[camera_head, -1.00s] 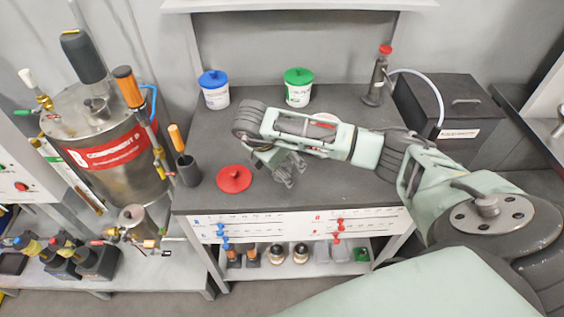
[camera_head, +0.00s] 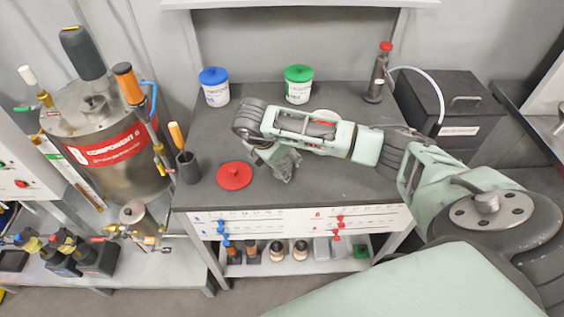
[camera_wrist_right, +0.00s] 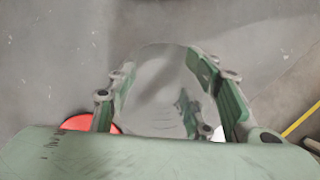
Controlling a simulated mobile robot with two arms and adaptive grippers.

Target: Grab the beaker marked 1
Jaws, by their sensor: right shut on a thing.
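My right gripper (camera_head: 284,168) is low over the front part of the dark bench, its arm coming in from the right. In the right wrist view its two green fingers (camera_wrist_right: 170,95) are closed on the sides of a grey, see-through beaker (camera_wrist_right: 160,85). No number can be read on it. In the head view the beaker cannot be made out at the fingers. My left gripper is not in view.
A blue-lidded tub (camera_head: 215,92) and a green-lidded tub (camera_head: 298,90) stand behind. A red-topped bottle (camera_head: 377,80) and a black box (camera_head: 455,105) are at right; a steel tank (camera_head: 110,145) is at left.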

